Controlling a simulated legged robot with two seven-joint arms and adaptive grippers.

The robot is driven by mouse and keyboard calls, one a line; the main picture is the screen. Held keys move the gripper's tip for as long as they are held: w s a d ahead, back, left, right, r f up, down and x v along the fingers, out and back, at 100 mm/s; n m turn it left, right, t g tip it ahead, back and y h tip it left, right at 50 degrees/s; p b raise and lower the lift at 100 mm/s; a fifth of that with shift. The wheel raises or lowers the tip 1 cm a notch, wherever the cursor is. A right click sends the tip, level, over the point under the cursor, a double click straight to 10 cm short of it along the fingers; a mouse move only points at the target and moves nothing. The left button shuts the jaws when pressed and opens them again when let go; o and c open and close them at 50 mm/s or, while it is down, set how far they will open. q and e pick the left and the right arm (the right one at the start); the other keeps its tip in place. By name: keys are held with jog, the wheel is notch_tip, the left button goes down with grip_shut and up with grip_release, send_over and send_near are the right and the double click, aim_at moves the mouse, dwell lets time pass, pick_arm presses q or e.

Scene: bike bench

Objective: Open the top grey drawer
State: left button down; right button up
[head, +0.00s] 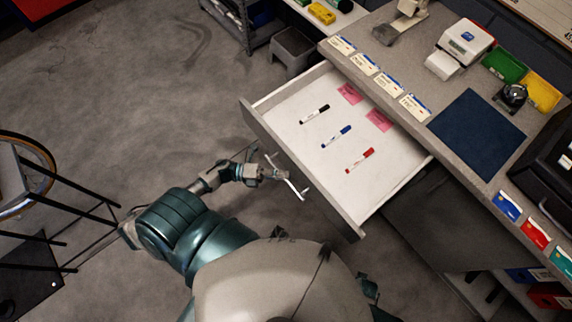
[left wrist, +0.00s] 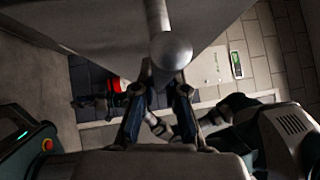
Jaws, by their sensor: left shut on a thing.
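The top grey drawer (head: 262,128) is pulled well out from the bench, its white inside showing. It holds a black marker (head: 314,114), a blue marker (head: 336,136), a red marker (head: 360,160) and two pink note pads (head: 349,94). My left gripper (head: 277,174) is at the drawer front, shut on the bar handle (head: 296,189). In the left wrist view the round handle bar (left wrist: 170,52) runs between the two fingers (left wrist: 160,100), with the grey drawer front (left wrist: 110,35) behind it. My right gripper does not show.
The bench top (head: 395,75) carries label cards, a dark blue mat (head: 477,134), a white device (head: 462,45), green and yellow bins. Open floor lies left of the drawer.

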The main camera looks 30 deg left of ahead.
pick_arm(q)
jog(key=shift+s+f, duration=0.1)
jog(key=shift+f, duration=0.2)
jog(key=c, duration=1.2)
grip_release()
jog(key=shift+r, duration=0.1)
jog(key=v, duration=1.2)
